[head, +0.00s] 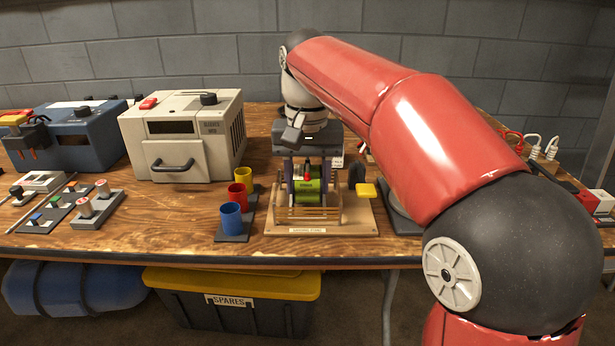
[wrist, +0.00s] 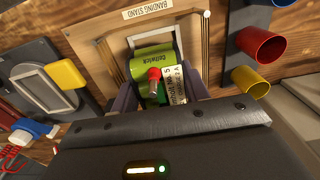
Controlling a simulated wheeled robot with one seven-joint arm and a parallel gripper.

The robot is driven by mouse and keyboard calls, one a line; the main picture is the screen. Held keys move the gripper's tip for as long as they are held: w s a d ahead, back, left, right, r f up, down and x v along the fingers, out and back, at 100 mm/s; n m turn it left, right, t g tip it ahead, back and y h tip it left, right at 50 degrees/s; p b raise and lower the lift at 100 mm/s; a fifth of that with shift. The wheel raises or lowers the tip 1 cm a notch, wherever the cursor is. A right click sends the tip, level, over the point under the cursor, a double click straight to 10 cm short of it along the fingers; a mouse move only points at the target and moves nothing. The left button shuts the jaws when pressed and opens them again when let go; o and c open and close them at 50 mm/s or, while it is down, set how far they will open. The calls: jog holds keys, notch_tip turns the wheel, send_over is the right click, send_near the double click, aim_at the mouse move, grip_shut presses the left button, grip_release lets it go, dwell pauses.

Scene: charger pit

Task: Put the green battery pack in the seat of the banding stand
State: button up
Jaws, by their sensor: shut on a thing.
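The green battery pack (head: 308,198) has a red knob on top and a white label; in the wrist view the pack (wrist: 146,65) shows between my fingers. My gripper (head: 306,182) points down over the banding stand and is shut on the pack; it also shows in the wrist view (wrist: 158,92). The banding stand (head: 350,218) has a pale wooden base, a name plate, and rods and rails around its middle. The pack is upright between these rails. My fingers and the rails hide its underside, so I cannot tell whether it touches the seat.
A yellow paddle (head: 366,190) stands at the stand's right. Blue (head: 231,219), red (head: 238,196) and yellow (head: 244,177) cups stand close on its left. A beige box with a handle (head: 186,137) is farther left. The table's front edge lies just before the stand.

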jog(key=shift+f+b, duration=0.55)
jog(key=shift+f, duration=0.5)
dwell(0.5)
jog(key=o, duration=1.3)
jog(key=shift+o, duration=0.2)
notch_tip(320, 180, up, 5)
jog(key=p, duration=0.5)
jog(key=shift+f, duration=0.15)
jog(key=shift+r, duration=1.1)
jog(key=shift+s, duration=0.15)
